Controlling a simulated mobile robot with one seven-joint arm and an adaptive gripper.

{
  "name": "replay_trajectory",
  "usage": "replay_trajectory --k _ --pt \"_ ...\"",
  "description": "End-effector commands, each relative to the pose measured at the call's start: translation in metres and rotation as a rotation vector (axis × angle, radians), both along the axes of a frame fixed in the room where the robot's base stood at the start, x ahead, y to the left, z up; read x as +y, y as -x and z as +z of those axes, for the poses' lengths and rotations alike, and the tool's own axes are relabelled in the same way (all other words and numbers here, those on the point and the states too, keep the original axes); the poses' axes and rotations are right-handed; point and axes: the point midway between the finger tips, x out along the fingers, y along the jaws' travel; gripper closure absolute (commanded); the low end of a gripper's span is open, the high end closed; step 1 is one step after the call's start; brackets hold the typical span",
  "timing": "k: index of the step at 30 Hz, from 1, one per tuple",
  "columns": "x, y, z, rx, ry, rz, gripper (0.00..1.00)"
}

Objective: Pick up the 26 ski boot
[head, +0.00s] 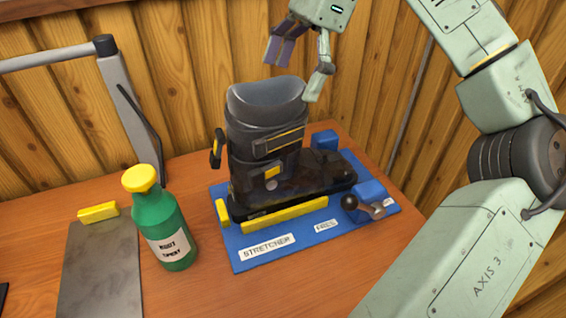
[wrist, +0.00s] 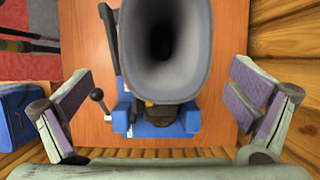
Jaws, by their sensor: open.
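A dark grey ski boot (head: 266,140) with yellow-edged buckles stands upright on a blue stretcher press (head: 300,238) on the bench. No number 26 is readable on it. My gripper (head: 295,75) is open and empty above the boot's cuff, at its upper right in the head view. In the wrist view the boot's open cuff (wrist: 167,40) shows ahead, between and beyond the spread fingers of my gripper (wrist: 163,108). The fingers look apart from the boot. The boot's far side is hidden in the head view.
A green bottle (head: 163,220) with a yellow cap stands left of the press. A wooden plank wall (head: 190,60) rises close behind. A black-knobbed crank (head: 362,205) sits at the press's right end.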

Motion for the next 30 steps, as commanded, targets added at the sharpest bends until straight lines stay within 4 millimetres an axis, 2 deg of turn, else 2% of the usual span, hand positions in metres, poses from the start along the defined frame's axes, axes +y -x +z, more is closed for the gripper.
replay_trajectory --k 8,16,25,30 --pt "0.008 0.002 -0.020 0.000 0.000 0.000 0.00" --pt "0.021 0.004 -0.055 -0.001 0.001 -0.001 0.00" --pt "0.023 0.004 -0.060 -0.001 0.000 0.000 0.01" --pt "0.023 0.004 -0.059 -0.001 0.000 0.000 0.12"
